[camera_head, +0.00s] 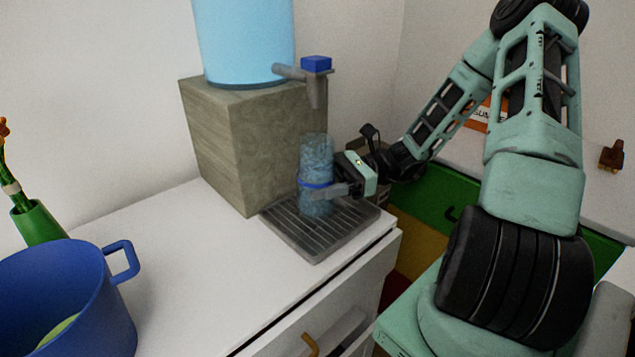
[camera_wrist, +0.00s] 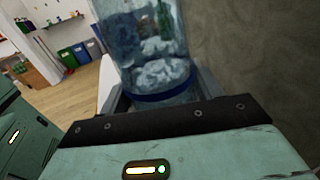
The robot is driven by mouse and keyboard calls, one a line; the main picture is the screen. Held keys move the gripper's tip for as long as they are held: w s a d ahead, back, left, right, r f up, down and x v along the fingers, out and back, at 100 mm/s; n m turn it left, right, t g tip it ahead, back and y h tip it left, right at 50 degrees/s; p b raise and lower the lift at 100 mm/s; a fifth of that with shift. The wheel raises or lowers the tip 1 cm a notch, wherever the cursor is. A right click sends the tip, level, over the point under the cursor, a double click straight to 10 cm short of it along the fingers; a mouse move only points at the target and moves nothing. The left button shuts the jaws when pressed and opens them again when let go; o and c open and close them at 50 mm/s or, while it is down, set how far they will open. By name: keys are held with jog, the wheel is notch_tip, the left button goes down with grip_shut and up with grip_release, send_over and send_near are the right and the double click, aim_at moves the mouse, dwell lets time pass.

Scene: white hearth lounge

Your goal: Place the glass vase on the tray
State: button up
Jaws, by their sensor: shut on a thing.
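The glass vase (camera_head: 317,162) is a clear bluish cylinder with a blue band. It stands upright over the grey slatted tray (camera_head: 342,232) in the head view; I cannot tell whether its base touches the tray. My gripper (camera_head: 326,190) comes from the right and is shut on the vase at about its lower half. In the wrist view the vase (camera_wrist: 160,60) fills the upper middle, between the fingers of my gripper (camera_wrist: 160,100). The vase's base and the tray are hidden there.
A stone block (camera_head: 250,140) with a blue water tank (camera_head: 243,40) stands behind the tray, its tap (camera_head: 312,80) just above the vase. A blue pot (camera_head: 70,300) and a green vase (camera_head: 38,222) stand at the left. The white counter (camera_head: 190,265) between is clear.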

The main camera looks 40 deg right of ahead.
jog(key=o, duration=1.4)
jog(key=shift+f, duration=0.15)
jog(key=shift+r, duration=0.2)
jog(key=v, duration=0.7)
jog(key=shift+d, duration=0.3)
jog(key=shift+s, duration=0.1)
